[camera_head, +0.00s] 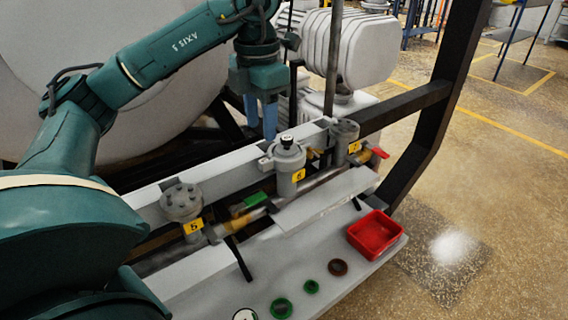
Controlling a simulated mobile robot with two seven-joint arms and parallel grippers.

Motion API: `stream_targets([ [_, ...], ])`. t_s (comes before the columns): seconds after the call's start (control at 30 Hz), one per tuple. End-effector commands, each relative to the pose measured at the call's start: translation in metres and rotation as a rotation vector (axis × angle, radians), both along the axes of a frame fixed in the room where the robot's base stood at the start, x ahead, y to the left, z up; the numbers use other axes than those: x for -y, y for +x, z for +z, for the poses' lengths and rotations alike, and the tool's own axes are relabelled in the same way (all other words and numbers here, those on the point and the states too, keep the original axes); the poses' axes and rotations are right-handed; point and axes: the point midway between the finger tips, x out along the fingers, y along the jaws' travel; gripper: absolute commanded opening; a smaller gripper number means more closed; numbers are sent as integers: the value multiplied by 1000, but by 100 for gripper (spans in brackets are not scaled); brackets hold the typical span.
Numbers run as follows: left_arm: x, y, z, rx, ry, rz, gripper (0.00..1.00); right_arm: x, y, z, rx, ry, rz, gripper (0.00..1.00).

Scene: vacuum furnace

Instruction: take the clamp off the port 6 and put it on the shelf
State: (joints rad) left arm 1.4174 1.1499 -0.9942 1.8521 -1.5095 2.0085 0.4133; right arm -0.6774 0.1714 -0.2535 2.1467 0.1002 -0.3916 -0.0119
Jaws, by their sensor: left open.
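Port 6 (290,183) is a grey upright fitting with a yellow "6" label, in the middle of the picture. A grey clamp (286,155) appears to sit around its upper flange, below a black-topped cap; the clamp's details are too small to tell. My left gripper (261,131) points down with two blue fingers apart, open and empty. It appears just left of and behind port 6's top, apart from the clamp. The light grey shelf (322,280) runs along the front below the ports. My right gripper is not in view.
Port 5 (182,203) stands to the left and another labelled port (345,140) to the right. A red tray (375,235) sits at the shelf's right end. Green rings (281,308) and a brown ring (338,267) lie on the shelf. A black frame post (440,95) rises at right.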

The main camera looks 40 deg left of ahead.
Motion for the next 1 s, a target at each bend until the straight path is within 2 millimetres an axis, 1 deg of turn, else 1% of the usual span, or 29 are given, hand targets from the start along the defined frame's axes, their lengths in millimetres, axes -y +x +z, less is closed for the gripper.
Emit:
stream_targets([
  [0.03,0,0,-10,-4,0,0,42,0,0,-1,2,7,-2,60],
  [0.1,0,0,-17,-2,0,0,42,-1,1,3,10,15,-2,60],
  [0.27,1,0,-25,-1,1,-1,42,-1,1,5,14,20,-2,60],
  [0.33,2,1,-32,-1,0,-1,42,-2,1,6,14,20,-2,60],
  [0.5,8,2,-58,-3,1,0,42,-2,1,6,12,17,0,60],
  [0.6,8,2,-70,-2,0,0,42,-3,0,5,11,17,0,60],
  [0.7,8,2,-74,0,-1,0,42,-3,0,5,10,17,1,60],
  [0.9,8,3,-75,1,-1,-1,42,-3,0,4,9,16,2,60],
  [1.0,8,3,-74,1,-1,-1,34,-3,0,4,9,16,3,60],
])
